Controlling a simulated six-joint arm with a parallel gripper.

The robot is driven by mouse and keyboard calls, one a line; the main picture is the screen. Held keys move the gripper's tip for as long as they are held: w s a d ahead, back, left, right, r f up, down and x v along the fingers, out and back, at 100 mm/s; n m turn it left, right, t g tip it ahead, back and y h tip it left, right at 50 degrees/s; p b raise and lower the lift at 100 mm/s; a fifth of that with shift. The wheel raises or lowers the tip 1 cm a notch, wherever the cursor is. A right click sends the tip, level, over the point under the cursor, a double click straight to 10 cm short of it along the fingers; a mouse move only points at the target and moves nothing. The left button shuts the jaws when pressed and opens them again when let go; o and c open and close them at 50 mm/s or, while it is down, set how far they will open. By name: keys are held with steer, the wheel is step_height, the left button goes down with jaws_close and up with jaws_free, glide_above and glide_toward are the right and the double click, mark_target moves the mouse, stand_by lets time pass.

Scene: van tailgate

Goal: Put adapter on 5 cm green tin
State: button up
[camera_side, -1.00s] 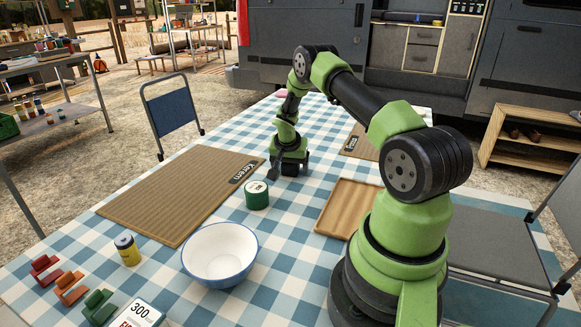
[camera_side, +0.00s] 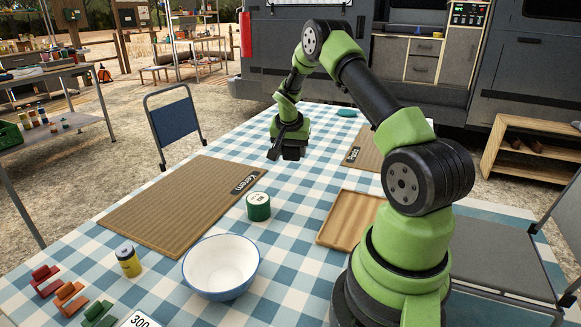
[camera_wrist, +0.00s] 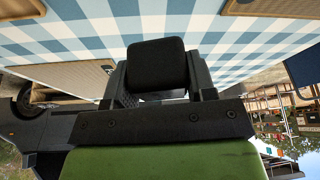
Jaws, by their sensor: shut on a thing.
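The adapter (camera_wrist: 157,63) is a dark block with rounded corners, held between my gripper's fingers in the wrist view. My gripper (camera_side: 289,149) is shut on it, above the table. In the side view the adapter is hard to tell from the dark fingers. The green tin (camera_side: 258,207) stands upright on the checked cloth, with a pale label on its top and side. Nothing is on its lid. My gripper is beyond the tin and slightly to its right, apart from it. The tin is not seen in the wrist view.
A white bowl (camera_side: 221,268) stands in front of the tin, and a yellow tin (camera_side: 128,261) is left of it. A brown mat (camera_side: 175,208) lies left, a wooden tray (camera_side: 348,222) right. A teal object (camera_side: 346,112) lies at the far end.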

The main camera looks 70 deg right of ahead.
steer(key=w+a+r, duration=0.2)
steer(key=a+r, duration=0.2)
steer(key=a, duration=0.3)
step_height(320, 180, up, 2)
steer(key=r+m+g, duration=0.1)
steer(key=m, duration=0.1)
glide_above(260, 195)
steer(key=f, duration=0.3)
steer(key=a+f, duration=0.1)
steer(key=f, duration=0.6)
steer(key=shift+a, duration=0.15)
steer(key=shift+f, duration=0.1)
steer(key=shift+f, duration=0.15)
steer(key=o, duration=0.9)
steer(key=shift+o, duration=0.2)
